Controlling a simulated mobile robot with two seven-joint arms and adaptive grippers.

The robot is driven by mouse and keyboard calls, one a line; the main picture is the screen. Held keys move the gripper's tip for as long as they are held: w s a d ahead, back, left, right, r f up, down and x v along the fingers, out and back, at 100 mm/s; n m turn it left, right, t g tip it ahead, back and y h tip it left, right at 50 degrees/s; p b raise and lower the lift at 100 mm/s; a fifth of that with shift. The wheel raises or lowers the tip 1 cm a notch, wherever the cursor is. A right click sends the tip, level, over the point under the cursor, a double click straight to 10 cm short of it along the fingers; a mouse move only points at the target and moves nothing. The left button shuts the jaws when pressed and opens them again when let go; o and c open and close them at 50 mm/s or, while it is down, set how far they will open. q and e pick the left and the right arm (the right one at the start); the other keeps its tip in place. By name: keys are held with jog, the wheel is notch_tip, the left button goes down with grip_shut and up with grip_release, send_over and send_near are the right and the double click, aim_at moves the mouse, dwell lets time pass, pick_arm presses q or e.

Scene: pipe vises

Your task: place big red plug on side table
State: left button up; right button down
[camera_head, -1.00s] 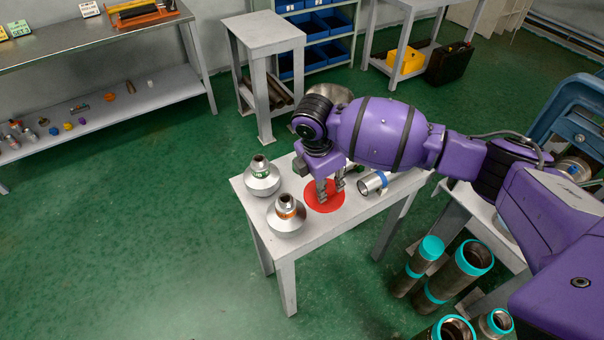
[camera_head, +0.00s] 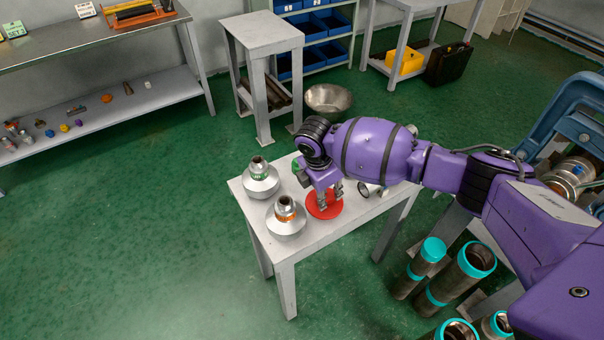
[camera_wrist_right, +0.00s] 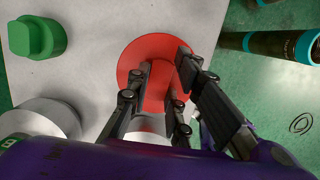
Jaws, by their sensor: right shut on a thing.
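The big red plug (camera_head: 322,212) is a flat red disc with a raised grip, and it is at the middle of a small grey table (camera_head: 297,252). My right gripper (camera_head: 330,197) points down over it. In the right wrist view the fingers (camera_wrist_right: 160,88) are shut on the grip of the red plug (camera_wrist_right: 138,58), with the disc spreading out beyond them. The disc is on or just above the tabletop; I cannot tell which. My left gripper is out of view.
Two silver reducers (camera_head: 261,182) (camera_head: 285,221) stand left of the plug. A green plug (camera_wrist_right: 36,38) lies near the table's far edge. A metal cylinder (camera_head: 366,190) is at the right. Teal-ended pipes (camera_head: 431,252) stand beside the table.

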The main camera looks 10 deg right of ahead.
jog(key=c, duration=2)
grip_release()
jog(key=shift+f, duration=0.25)
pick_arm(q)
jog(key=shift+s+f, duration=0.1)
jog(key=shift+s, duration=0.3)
pick_arm(e)
jog(key=o, duration=0.4)
jog(key=shift+s, duration=0.1)
jog(key=shift+o, duration=0.2)
jog(key=shift+r, duration=0.25)
pick_arm(q)
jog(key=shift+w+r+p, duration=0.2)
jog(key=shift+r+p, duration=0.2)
jog(key=shift+p, duration=0.1)
pick_arm(e)
notch_tip(320, 180, up, 12)
jog(key=a, duration=0.2)
jog(key=shift+s, duration=0.35)
